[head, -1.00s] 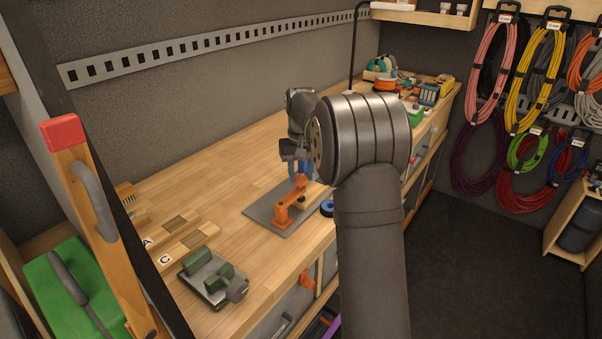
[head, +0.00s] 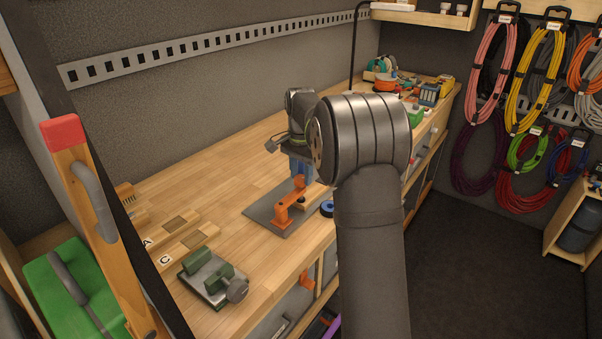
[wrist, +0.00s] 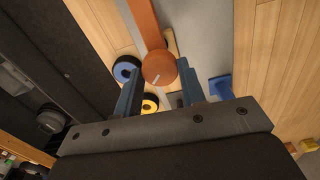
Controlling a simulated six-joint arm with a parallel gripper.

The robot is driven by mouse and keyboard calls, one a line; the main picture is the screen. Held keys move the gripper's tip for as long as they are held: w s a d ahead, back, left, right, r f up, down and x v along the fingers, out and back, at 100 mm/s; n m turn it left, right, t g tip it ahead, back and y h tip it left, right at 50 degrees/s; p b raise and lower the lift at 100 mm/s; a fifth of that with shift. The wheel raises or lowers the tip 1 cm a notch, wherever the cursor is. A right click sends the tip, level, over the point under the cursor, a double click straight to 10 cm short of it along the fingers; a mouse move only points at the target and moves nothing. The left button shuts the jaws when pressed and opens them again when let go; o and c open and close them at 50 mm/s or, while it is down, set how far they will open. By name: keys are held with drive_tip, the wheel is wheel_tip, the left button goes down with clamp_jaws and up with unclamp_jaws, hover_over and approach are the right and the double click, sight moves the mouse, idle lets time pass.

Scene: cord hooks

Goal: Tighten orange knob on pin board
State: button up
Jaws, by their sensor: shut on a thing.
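The round orange knob (wrist: 160,66), with a pale mark on its face, shows between my two blue fingers in the wrist view. My gripper (wrist: 161,76) is shut on the knob; it also shows in the head view (head: 301,177), pointing down. The orange arm-like fixture (head: 283,214) stands on a grey plate (head: 262,211) on the wooden bench. In the head view my fingers hide the knob.
A blue-centred black ring (wrist: 125,69) and a yellow-centred one (wrist: 150,103) lie near the fixture. A blue piece (wrist: 220,88) is on the right in the wrist view. A green clamp-like device (head: 214,275) sits nearer on the bench. The bench behind the plate is clear.

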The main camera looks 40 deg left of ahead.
sight(301, 178)
drive_tip(key=m, duration=0.4)
drive_tip(key=shift+r, duration=0.15)
drive_tip(key=shift+m, duration=1.9)
drive_tip(key=o, duration=1)
wheel_tip(301, 178, up, 17)
drive_tip(key=shift+r, duration=0.15)
